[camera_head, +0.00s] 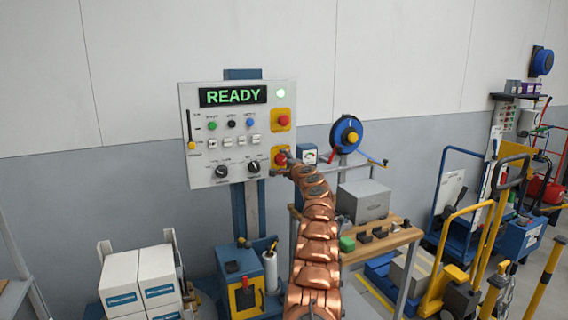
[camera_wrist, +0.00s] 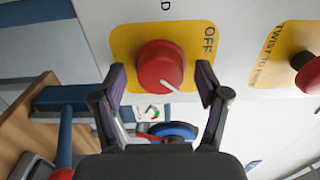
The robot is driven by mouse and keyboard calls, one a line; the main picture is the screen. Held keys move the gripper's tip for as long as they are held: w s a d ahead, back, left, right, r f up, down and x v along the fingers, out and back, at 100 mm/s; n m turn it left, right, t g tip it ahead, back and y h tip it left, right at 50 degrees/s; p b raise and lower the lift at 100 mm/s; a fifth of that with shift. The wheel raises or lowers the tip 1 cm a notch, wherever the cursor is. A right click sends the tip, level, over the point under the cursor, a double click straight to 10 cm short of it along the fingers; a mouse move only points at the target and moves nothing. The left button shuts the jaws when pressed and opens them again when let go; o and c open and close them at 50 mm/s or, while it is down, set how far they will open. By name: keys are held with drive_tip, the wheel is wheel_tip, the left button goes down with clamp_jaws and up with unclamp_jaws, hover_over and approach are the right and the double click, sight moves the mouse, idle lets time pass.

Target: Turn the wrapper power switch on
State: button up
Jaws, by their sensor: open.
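The wrapper power switch is a red rotary knob (camera_wrist: 160,66) on a yellow plate, with OFF printed beside it. A white pointer mark on the knob points to the lower right in the wrist view, apart from the OFF lettering. In the head view the switch (camera_head: 280,157) is at the lower right of the white control panel (camera_head: 200,175), partly hidden by my arm. My gripper (camera_wrist: 161,80) is open, with one finger on each side of the knob and gaps visible between. In the head view my gripper (camera_head: 289,160) is at the switch, its fingers hard to make out.
A red emergency button (camera_head: 282,120) on yellow sits just above the switch. A workbench (camera_head: 385,243) stands right, and white boxes (camera_head: 120,280) stand lower left.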

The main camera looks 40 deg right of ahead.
drive_tip(key=shift+s+a, duration=0.1)
drive_tip(key=shift+s+a+r, duration=0.15)
drive_tip(key=shift+s+r, duration=0.15)
drive_tip(key=shift+s, duration=0.3)
drive_tip(key=shift+s+a+f, duration=0.35)
drive_tip(key=shift+s, duration=0.3)
drive_tip(key=shift+s+a+r, duration=0.1)
drive_tip(key=shift+s+r, duration=0.05)
drive_tip(key=shift+s, duration=0.25)
drive_tip(key=shift+s+a+r, duration=0.1)
drive_tip(key=shift+s, duration=0.3)
approach(283, 160)
drive_tip(key=shift+v, duration=1.25)
drive_tip(key=shift+f, duration=0.2)
